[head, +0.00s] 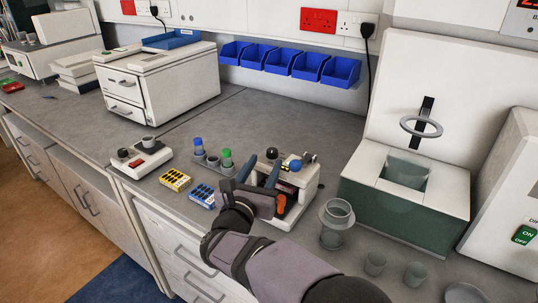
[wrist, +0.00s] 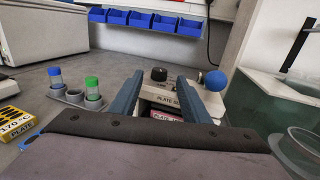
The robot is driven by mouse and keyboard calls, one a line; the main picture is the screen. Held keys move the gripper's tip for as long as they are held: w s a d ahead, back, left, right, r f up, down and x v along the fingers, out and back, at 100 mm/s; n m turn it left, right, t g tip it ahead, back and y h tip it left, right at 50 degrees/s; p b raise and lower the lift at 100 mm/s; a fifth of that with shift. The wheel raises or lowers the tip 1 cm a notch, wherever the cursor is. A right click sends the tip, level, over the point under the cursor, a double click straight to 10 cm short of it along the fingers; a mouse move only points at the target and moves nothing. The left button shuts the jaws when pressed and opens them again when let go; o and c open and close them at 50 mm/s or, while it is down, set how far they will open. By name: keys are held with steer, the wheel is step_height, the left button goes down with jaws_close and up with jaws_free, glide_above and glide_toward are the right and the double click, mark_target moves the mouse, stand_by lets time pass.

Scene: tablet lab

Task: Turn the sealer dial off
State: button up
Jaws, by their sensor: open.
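The plate sealer (head: 305,187) is a small white machine on the bench, partly hidden by my gripper in the head view. Its front label, partly legible as "PLATE", shows in the wrist view (wrist: 165,100). A black dial (head: 272,153) sits on its top. In the wrist view the dial (wrist: 159,74) appears between my two fingers. A blue ball knob (wrist: 215,80) stands to the right of the dial. My gripper (head: 259,171) is open, with blue fingers spread in front of the sealer. I cannot tell the dial's setting or whether a finger touches it.
A tube rack (head: 208,160) with blue- and green-capped tubes stands left of the sealer. Yellow (head: 175,180) and blue (head: 202,195) labelled blocks lie nearby. A glass vessel (head: 337,222) and a green-fronted bath (head: 400,212) stand to the right.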

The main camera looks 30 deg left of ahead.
mark_target(271, 154)
steer(key=shift+p+x, duration=0.7)
steer(key=shift+x, duration=1.65)
steer(key=shift+c, duration=0.4)
steer(key=c, duration=1)
